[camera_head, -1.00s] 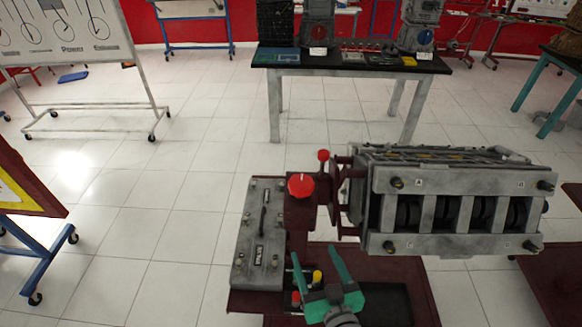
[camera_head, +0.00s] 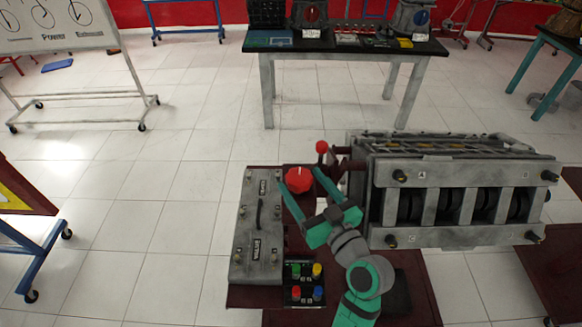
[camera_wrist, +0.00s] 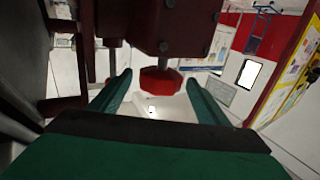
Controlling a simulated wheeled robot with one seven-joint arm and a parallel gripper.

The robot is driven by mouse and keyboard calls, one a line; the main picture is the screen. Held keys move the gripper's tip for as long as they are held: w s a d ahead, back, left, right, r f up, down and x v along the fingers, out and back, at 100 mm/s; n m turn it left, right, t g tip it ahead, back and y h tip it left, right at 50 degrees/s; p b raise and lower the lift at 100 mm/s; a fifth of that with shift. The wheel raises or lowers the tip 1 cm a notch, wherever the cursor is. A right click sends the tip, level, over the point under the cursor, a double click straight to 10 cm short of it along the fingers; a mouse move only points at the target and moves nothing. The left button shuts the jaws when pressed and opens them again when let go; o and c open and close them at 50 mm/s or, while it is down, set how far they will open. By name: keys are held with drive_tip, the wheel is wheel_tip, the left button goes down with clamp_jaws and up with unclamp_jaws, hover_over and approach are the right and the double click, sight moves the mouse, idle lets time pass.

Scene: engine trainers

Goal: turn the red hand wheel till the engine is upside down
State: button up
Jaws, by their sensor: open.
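The red hand wheel (camera_head: 298,181) is a small knob at the left end of the engine stand, on the dark red gearbox. My gripper (camera_head: 298,182) is green, and its two fingers are open and reach toward the wheel. In the wrist view the red wheel (camera_wrist: 161,81) sits between and just beyond the open fingertips (camera_wrist: 159,82), with no contact that I can make out. The grey engine (camera_head: 460,200) lies to the right of the wheel on its stand, its open side with several dark cylinders facing the head camera.
A red ball-topped lever (camera_head: 322,147) stands just behind the wheel. A grey control panel (camera_head: 257,230) is on the left, and a box of coloured buttons (camera_head: 305,283) is below my gripper. A black-topped table (camera_head: 345,44) stands behind.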

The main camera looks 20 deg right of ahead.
sight(291, 169)
drive_tip(key=x, duration=0.6)
drive_tip(key=shift+w+a, duration=0.1)
drive_tip(key=shift+w, duration=0.1)
drive_tip(key=c, duration=1)
